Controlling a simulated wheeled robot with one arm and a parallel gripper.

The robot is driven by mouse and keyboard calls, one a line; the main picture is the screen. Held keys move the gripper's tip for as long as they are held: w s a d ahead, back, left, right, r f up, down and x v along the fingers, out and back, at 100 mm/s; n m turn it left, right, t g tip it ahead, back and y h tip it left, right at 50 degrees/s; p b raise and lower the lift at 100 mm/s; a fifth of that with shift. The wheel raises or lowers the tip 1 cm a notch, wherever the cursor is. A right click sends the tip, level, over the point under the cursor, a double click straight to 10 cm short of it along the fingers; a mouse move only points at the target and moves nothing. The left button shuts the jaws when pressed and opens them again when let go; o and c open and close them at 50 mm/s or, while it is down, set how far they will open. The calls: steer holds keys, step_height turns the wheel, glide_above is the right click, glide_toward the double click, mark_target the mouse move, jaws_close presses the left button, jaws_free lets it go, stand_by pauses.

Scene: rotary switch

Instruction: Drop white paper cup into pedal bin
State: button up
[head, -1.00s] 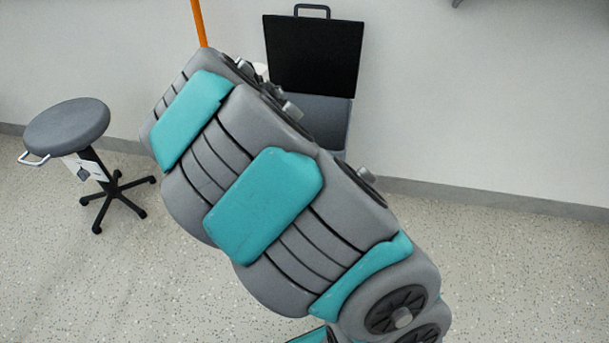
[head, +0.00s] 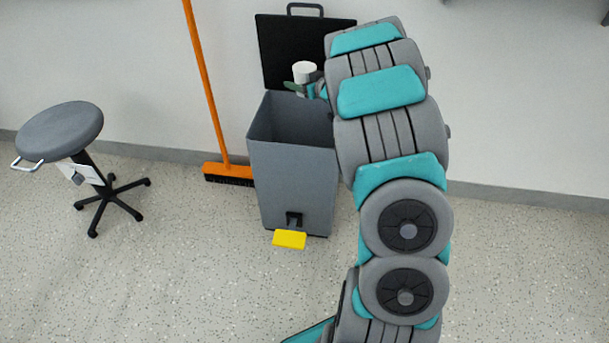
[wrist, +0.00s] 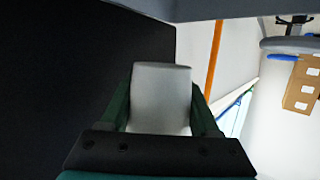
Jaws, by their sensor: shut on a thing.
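The white paper cup (head: 304,70) is held by my gripper (head: 300,86), which is shut on it, in front of the raised black lid. In the wrist view the cup (wrist: 161,97) sits between the two green fingers of my gripper (wrist: 160,112). The grey pedal bin (head: 290,175) stands against the wall with its black lid (head: 285,45) open and a yellow pedal (head: 289,239) at its foot. In the head view the cup appears above the bin's opening, near its back. My arm covers the bin's right side.
An orange broom (head: 207,90) leans on the wall just left of the bin. A grey stool (head: 62,130) stands farther left. The speckled floor in front is clear. The wrist view shows cardboard boxes (wrist: 302,85) at the right.

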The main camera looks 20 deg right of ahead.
step_height(320, 180, down, 6)
steer(key=b, duration=0.5)
steer(key=shift+r, duration=0.2)
steer(key=o, duration=1.4)
steer(key=shift+c, duration=0.2)
steer(key=shift+r, duration=0.1)
steer(key=v, duration=0.7)
steer(key=shift+s, duration=0.35)
steer(key=shift+r, duration=0.15)
